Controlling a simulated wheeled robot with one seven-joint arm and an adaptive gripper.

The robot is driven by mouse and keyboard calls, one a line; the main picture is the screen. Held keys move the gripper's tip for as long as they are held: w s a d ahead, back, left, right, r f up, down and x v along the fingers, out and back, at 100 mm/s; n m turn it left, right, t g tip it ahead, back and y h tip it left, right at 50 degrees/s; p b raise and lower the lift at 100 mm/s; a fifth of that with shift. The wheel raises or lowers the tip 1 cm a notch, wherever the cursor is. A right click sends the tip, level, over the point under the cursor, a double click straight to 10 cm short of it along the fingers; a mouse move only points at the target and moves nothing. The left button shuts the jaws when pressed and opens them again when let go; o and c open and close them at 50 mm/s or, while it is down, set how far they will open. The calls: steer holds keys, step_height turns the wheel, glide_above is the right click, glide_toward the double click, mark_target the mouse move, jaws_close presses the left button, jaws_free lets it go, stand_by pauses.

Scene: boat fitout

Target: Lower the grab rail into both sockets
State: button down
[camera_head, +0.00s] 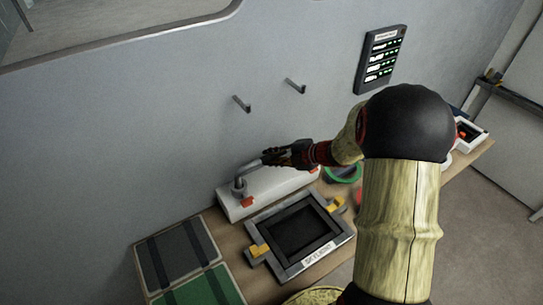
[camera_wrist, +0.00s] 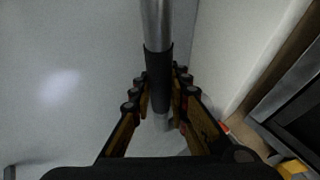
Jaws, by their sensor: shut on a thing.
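The grab rail (camera_head: 251,167) is a grey metal bar with a dark sleeve in its middle. My gripper (camera_head: 275,157) is shut on this sleeve, with the rail running between its fingers in the wrist view (camera_wrist: 158,80). The rail's left end bends down to a grey round fitting (camera_head: 238,186) on a white block (camera_head: 270,194) against the wall. I cannot tell if that end is seated in a socket. My gripper and arm hide the rail's right end and the fitting there. Red tabs (camera_head: 247,202) show on the block's front.
A dark frame labelled skylight (camera_head: 322,252) with yellow clips lies in front of the block. Dark and green panels (camera_head: 182,256) lie at the left. A green ring (camera_head: 344,178) and a white tray (camera_head: 468,136) are right. Two hooks (camera_head: 241,104) and a panel (camera_head: 381,60) are on the wall.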

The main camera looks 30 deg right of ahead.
stand_by(0.4)
steer(key=c, duration=1.6)
jaws_free()
steer(key=shift+c, duration=0.2)
